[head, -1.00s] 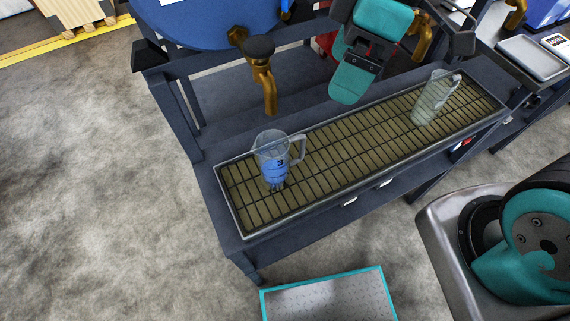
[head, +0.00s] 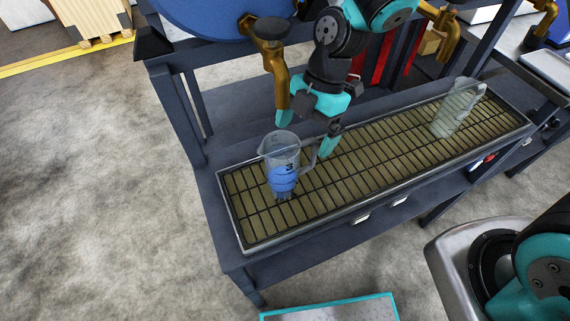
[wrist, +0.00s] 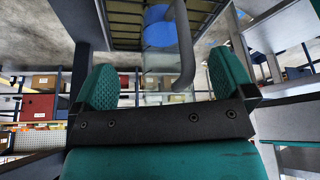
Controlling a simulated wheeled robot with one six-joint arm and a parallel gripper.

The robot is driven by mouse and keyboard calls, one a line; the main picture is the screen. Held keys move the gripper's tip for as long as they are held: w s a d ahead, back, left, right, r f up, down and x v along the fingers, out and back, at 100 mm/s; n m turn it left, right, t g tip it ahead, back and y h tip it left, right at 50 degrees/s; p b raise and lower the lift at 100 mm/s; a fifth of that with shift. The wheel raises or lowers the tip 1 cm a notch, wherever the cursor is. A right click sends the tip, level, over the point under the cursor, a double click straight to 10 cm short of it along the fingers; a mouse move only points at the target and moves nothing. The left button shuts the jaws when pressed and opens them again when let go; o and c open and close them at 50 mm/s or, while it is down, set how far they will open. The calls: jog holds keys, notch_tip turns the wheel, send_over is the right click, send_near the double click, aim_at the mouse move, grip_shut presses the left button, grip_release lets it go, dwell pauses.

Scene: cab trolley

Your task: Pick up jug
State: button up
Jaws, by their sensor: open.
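A clear jug (head: 283,165) with blue liquid stands upright on the left part of the drip tray. Its handle points right. A second clear jug (head: 456,108) with pale contents stands near the tray's right end. My gripper (head: 307,133) is open just behind and right of the blue jug, its teal fingers spread on either side of the handle region. In the wrist view the blue jug (wrist: 158,35) and its grey handle lie ahead, between the two teal fingers (wrist: 162,85). I cannot tell whether a finger touches the jug.
The drip tray (head: 370,195) is a long grated trough on a dark bench. A brass tap (head: 276,75) hangs behind the blue jug, near my arm, under a blue drum (head: 215,20). A teal-edged platform (head: 335,311) lies in front. The grate between the jugs is clear.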

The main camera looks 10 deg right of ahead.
aim_at(284, 151)
jog(key=s+a, duration=0.1)
jog(key=a, duration=0.1)
jog(key=s+a+p, duration=0.1)
jog(key=s+a, duration=0.1)
jog(key=shift+s+a+f, duration=0.1)
jog(key=shift+s, duration=0.2)
jog(key=shift+a+f, duration=0.1)
jog(key=shift+f, duration=0.35)
jog(key=shift+c, duration=0.2)
jog(key=c, duration=1.4)
jog(key=shift+o, duration=0.2)
jog(key=shift+r, duration=0.1)
